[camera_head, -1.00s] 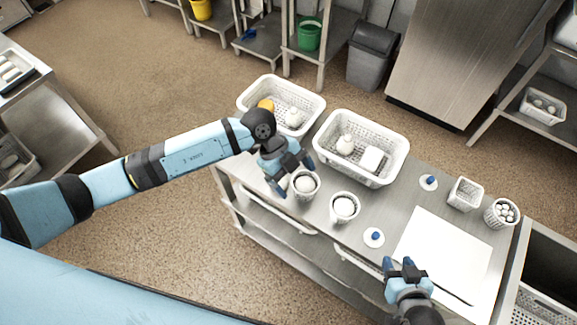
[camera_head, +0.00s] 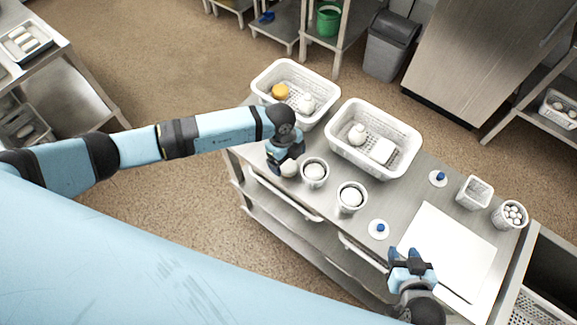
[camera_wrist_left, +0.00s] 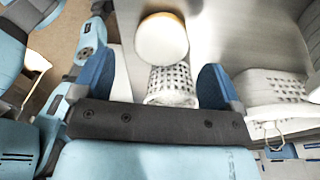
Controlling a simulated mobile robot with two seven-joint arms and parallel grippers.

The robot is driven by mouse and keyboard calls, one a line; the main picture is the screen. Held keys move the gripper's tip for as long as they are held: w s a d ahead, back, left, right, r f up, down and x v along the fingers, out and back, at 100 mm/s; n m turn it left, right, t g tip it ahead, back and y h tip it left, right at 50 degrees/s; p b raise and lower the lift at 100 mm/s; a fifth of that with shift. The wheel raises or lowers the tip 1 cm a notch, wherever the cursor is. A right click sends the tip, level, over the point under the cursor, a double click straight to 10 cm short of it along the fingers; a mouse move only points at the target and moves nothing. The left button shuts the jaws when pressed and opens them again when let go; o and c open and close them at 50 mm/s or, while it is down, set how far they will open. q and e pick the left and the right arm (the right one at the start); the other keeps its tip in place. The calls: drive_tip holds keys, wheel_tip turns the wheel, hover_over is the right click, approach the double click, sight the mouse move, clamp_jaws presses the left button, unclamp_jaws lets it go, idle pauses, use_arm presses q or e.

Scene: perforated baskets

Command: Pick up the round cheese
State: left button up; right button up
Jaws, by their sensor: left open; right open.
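A pale round piece (camera_head: 289,169) sits on the table beside the left perforated cup. In the left wrist view a pale round piece with a tan rim (camera_wrist_left: 161,40) lies ahead of my fingers. A round orange piece (camera_head: 280,91) lies in the left basket. I cannot tell for sure which is the round cheese. My left gripper (camera_head: 284,164) is open, close to the pale piece and partly covering it in the head view; its fingers (camera_wrist_left: 160,85) are apart with nothing gripped. My right gripper (camera_head: 411,258) is open and empty by the white board.
Perforated cups (camera_head: 314,173) (camera_head: 351,197) stand close to my left gripper; one shows in the wrist view (camera_wrist_left: 170,88). Baskets (camera_head: 258,82) (camera_head: 411,150) stand behind. A white board (camera_head: 450,245) and small blue-knobbed discs (camera_head: 379,230) are to the right.

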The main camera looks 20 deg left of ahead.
sight(288, 165)
use_arm(q)
wheel_tip(288, 165, down, 4)
drive_tip(key=shift+d+r+b, duration=0.1)
drive_tip(key=shift+d+b, duration=0.05)
drive_tip(key=shift+b, duration=0.45)
drive_tip(key=c, duration=1)
drive_tip(key=shift+c, duration=0.2)
drive_tip(key=shift+r, duration=0.2)
